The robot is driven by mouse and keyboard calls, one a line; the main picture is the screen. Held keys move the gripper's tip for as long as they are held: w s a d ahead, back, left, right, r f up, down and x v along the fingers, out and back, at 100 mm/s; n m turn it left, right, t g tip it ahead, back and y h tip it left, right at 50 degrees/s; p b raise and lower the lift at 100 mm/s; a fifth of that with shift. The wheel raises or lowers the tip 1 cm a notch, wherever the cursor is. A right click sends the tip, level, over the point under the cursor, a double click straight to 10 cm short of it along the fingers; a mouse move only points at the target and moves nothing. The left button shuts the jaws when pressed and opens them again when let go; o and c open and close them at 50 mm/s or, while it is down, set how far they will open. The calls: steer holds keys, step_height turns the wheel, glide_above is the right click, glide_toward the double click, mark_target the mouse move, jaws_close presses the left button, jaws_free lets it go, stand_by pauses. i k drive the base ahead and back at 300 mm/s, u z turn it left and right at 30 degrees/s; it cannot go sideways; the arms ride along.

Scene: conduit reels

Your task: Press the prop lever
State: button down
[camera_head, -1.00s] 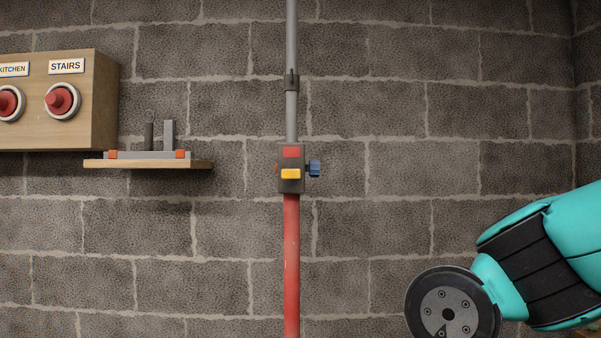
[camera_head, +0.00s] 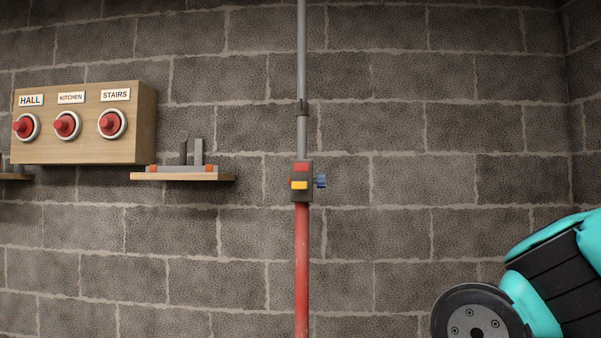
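A prop with a grey upper tube (camera_head: 301,60) and a red lower tube (camera_head: 302,270) stands upright against the block wall. A dark housing (camera_head: 302,196) joins the two tubes. It has a red patch (camera_head: 301,167), a yellow lever-like piece (camera_head: 299,185) on its front and a blue knob (camera_head: 320,181) on its right side. I cannot tell for sure which piece is the prop lever. My teal and black arm shows at the lower right, well apart from the prop. My gripper is out of view.
A wooden box (camera_head: 146,125) with red buttons labelled HALL, KITCHEN and STAIRS hangs at the left. Below it, a small wooden shelf (camera_head: 182,177) holds a grey bracket (camera_head: 198,152). Another shelf end (camera_head: 14,177) shows at the left edge. The wall right of the prop is bare.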

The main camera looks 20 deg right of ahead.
mark_target(295, 185)
steer(key=z, duration=1.65)
steer(key=i, duration=1)
steer(key=u, duration=2.25)
